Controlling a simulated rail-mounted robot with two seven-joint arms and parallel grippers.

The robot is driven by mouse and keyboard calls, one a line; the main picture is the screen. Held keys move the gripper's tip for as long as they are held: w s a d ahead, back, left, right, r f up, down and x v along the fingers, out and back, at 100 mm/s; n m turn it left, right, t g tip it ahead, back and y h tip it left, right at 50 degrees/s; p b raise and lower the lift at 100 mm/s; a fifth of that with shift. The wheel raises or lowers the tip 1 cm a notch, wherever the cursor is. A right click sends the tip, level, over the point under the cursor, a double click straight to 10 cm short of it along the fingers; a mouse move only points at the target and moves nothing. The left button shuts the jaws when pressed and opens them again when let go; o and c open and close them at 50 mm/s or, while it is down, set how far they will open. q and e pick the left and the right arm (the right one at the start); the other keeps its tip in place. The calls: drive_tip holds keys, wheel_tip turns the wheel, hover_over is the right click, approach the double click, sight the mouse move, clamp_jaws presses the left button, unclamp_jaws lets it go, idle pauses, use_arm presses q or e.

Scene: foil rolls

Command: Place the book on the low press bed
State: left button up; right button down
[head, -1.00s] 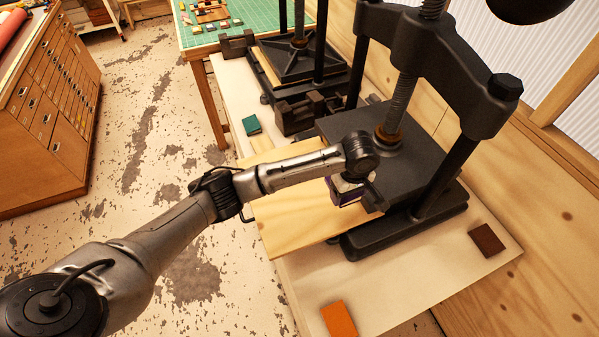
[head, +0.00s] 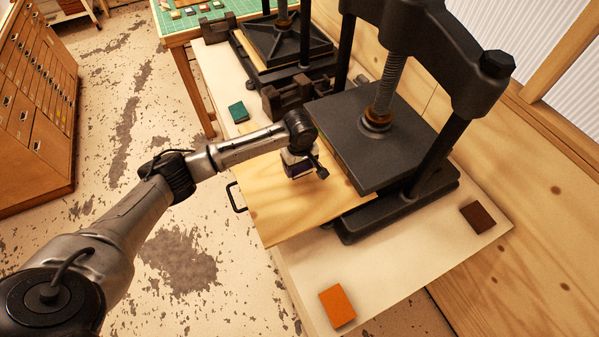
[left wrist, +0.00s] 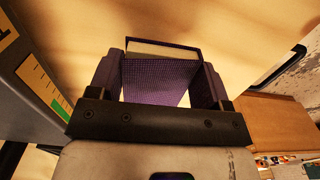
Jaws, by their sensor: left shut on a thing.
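My left gripper (head: 299,170) is shut on a dark purple book, held over the pale wooden board of the near press. In the left wrist view the book (left wrist: 158,80) sits between both fingers, with its cream page edge showing. I cannot tell whether it touches the board. The board (head: 285,222) sticks out to the left from the near black press, low under its dark plate (head: 350,135), and has a black handle at its left edge. My right gripper is not in view.
An orange book (head: 337,306) and a brown book (head: 477,217) lie on the pale bench top. A teal book (head: 238,112) lies by the second black press (head: 285,45) behind. A wooden drawer cabinet (head: 40,110) stands at the left.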

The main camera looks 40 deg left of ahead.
use_arm(q)
drive_tip(key=shift+f, duration=2)
drive_tip(key=shift+f, duration=0.1)
drive_tip(key=o, duration=0.9)
drive_tip(key=shift+o, duration=0.2)
wheel_tip(320, 180, up, 12)
drive_tip(key=shift+r, duration=0.1)
